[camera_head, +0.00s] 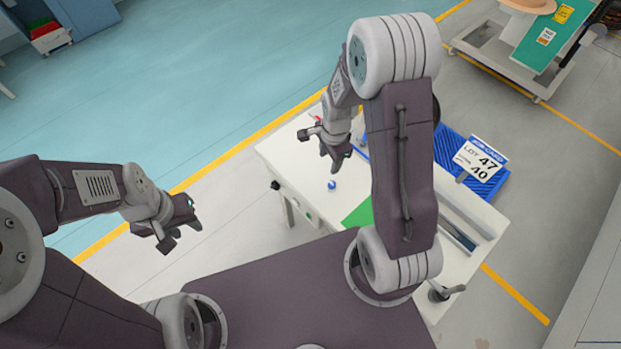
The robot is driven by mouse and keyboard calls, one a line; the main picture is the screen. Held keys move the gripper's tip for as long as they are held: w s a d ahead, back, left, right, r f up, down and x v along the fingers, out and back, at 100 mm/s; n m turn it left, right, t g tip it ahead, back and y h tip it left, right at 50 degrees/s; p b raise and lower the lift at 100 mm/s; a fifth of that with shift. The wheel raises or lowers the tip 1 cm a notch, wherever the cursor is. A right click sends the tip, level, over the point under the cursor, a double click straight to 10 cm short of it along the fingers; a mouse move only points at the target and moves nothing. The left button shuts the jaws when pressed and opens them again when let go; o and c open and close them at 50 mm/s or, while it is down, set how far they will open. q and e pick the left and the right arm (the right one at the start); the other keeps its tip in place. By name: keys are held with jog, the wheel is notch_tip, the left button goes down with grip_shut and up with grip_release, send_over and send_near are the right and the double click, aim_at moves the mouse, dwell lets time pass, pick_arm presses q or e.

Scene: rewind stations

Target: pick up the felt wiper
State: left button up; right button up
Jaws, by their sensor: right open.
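I cannot make out a felt wiper for certain in the head view. A small blue and white round thing (332,185) lies on the white table (292,172). My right gripper (320,152) is open and empty above the far left part of the table, a little beyond the small round thing. My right arm hides much of the middle of the table. My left gripper (181,232) has its fingers apart with nothing between them, over the floor left of the table.
A green patch (360,214) lies on the table, partly behind my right arm. A blue ribbed mat (487,188) carries a white card (479,160) reading LOT 47 and 40. A grey channel (458,236) runs along the table's right.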

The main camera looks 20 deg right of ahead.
aim_at(333, 183)
jog(key=shift+s+d+f+g+p, duration=0.15)
jog(key=shift+s+f+g+p, duration=0.1)
jog(key=shift+s+f, duration=0.25)
jog(key=shift+s+d+f+g+p, duration=0.15)
jog(key=shift+s+f+g, duration=0.1)
jog(key=shift+s+f, duration=0.15)
jog(key=shift+s+d+f, duration=0.1)
jog(key=shift+d, duration=0.05)
jog(key=shift+s+f, duration=0.15)
jog(key=shift+f, duration=0.2)
notch_tip(333, 183, down, 3)
jog(key=shift+r, duration=0.2)
jog(key=shift+w+f, duration=0.2)
jog(key=shift+f, duration=0.15)
jog(key=f, duration=0.3)
jog(key=f+p, duration=0.1)
jog(key=shift+s+f, duration=0.3)
jog(key=shift+f, duration=0.1)
jog(key=shift+w+f, duration=0.15)
pick_arm(q)
jog(key=r, duration=0.2)
jog(key=shift+s+r, duration=0.25)
jog(key=shift+r, duration=0.15)
pick_arm(e)
grip_shut()
